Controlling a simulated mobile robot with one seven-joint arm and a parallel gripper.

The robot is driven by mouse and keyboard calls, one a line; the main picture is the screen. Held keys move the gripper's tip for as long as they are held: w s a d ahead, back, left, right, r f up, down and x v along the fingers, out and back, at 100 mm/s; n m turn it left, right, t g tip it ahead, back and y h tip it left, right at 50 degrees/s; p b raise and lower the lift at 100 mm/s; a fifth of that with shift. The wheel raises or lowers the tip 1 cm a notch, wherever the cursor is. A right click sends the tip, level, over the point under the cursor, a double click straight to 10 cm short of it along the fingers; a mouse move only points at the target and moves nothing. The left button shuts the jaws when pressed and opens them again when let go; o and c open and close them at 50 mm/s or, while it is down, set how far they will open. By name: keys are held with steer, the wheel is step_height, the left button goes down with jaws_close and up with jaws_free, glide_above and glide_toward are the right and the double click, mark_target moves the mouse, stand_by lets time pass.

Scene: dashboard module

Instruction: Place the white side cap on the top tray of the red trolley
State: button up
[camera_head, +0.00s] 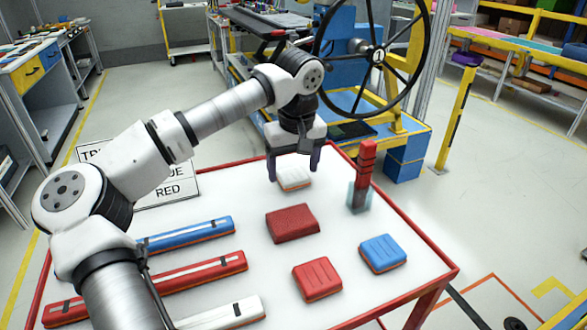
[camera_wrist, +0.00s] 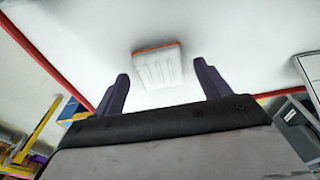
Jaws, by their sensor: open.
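The white side cap (camera_head: 294,178) has a ribbed top and an orange lower edge. It lies on the white top tray (camera_head: 205,220) of the red-rimmed trolley, near the far edge. My gripper (camera_head: 293,172) is open above it, its two dark fingers apart on the left and right of the cap. In the wrist view the cap (camera_wrist: 157,66) shows beyond and between the fingertips (camera_wrist: 160,72). I see no contact between the fingers and the cap.
Red blocks (camera_head: 292,223) (camera_head: 317,279) and a blue cap (camera_head: 383,253) lie nearer. A red upright piece (camera_head: 365,165) stands in a clear holder at right. Blue (camera_head: 190,234), red (camera_head: 200,271) and white (camera_head: 225,314) bars lie left. A printed sign (camera_head: 170,189) is at the back left.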

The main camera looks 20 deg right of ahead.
mark_target(297, 180)
step_height(297, 180, up, 11)
steer(key=s, duration=0.1)
steer(key=shift+s, duration=0.2)
steer(key=shift+s+f, duration=0.1)
stand_by(1.4)
